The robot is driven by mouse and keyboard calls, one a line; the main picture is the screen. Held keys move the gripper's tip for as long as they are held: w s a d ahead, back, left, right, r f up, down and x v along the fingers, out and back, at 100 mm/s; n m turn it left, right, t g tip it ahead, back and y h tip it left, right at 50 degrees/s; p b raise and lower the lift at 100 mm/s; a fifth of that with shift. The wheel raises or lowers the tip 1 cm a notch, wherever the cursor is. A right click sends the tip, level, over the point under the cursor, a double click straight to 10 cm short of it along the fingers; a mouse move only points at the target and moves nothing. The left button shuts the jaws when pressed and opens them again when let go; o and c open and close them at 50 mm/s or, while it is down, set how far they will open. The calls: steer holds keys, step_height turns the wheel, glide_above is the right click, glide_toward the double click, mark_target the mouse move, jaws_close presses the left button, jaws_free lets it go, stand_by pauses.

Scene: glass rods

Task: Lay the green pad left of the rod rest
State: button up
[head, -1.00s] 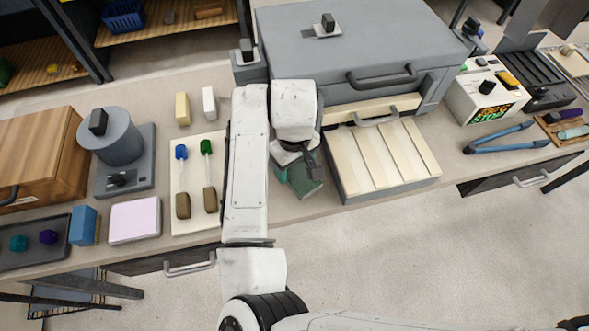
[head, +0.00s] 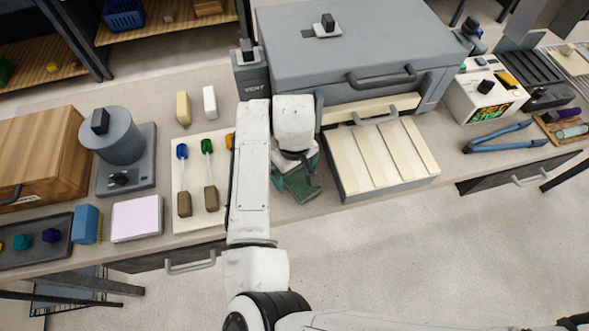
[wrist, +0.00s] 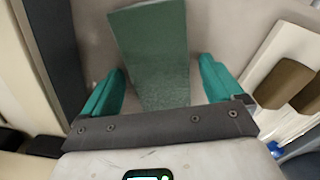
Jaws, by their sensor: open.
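The green pad (head: 301,187) is on the bench between the rods' board and the slatted tray, partly hidden by my gripper. My gripper (head: 297,172) is over it, open. In the wrist view the pad (wrist: 152,55) extends between and past the teal fingertips of my gripper (wrist: 160,85), with small gaps on both sides. A cream board (head: 184,226), which looks like the rod rest, holds a blue-tipped rod (head: 184,182) and a green-tipped rod (head: 209,176) with brown handles. My arm hides the board's right side; an orange tip (head: 230,142) shows there.
A pale pink pad (head: 137,218) lies close left of the board, with a blue block (head: 87,224) beside it. A grey weighing device (head: 127,175) stands behind. The slatted tray (head: 376,160) and the large grey cabinet (head: 360,45) are right of and behind my gripper.

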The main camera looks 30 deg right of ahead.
mark_target(295, 174)
step_height(295, 174, up, 12)
steer(key=b, duration=0.1)
steer(key=shift+r, duration=0.15)
stand_by(0.4)
